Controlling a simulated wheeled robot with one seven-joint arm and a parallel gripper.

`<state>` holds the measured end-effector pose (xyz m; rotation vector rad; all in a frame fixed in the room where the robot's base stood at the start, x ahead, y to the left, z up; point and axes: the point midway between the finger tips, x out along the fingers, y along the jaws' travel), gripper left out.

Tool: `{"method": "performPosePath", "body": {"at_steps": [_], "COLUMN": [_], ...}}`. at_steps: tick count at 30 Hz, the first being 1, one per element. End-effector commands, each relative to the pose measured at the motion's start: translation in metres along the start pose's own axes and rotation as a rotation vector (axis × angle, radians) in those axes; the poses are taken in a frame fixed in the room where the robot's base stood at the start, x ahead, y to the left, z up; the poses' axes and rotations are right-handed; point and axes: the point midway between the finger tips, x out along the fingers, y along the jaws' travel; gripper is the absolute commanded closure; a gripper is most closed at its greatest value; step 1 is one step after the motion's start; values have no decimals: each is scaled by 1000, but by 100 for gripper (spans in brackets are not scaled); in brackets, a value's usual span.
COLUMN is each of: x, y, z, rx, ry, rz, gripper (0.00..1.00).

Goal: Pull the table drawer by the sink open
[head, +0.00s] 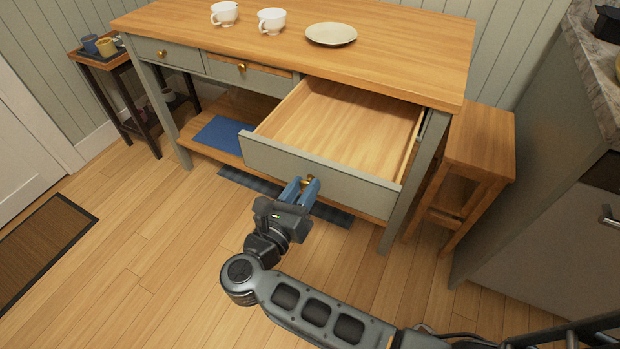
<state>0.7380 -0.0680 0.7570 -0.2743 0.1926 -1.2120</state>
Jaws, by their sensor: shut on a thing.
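The table (400,45) has a wooden top and a row of grey-fronted drawers. Its right drawer (320,172), the one nearest the sink side, stands well out from the table, and its wooden inside looks empty. My gripper (305,184) is shut on the brass knob (309,179) in the middle of that drawer's front. The blue fingers cover part of the knob. The middle drawer (247,74) stands slightly out, and the left drawer (165,53) looks closed.
Two white cups (272,20) and a plate (331,34) stand on the tabletop. A wooden stool (480,140) is close at the table's right. A grey cabinet (540,160) with a stone counter stands further right.

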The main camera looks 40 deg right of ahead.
Motion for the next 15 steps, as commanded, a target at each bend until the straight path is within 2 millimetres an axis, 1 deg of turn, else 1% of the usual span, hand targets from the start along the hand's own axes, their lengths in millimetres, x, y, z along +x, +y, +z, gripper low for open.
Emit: {"method": "performPosePath", "body": {"at_steps": [3,11,12,15], "x": [-3,-3,-3,-3], "y": [0,0,0,0], "z": [0,0,0,0], "rx": [0,0,0,0], "ry": [-1,-1,-1,-1], "rz": [0,0,0,0], "gripper": [100,100,67,57]}}
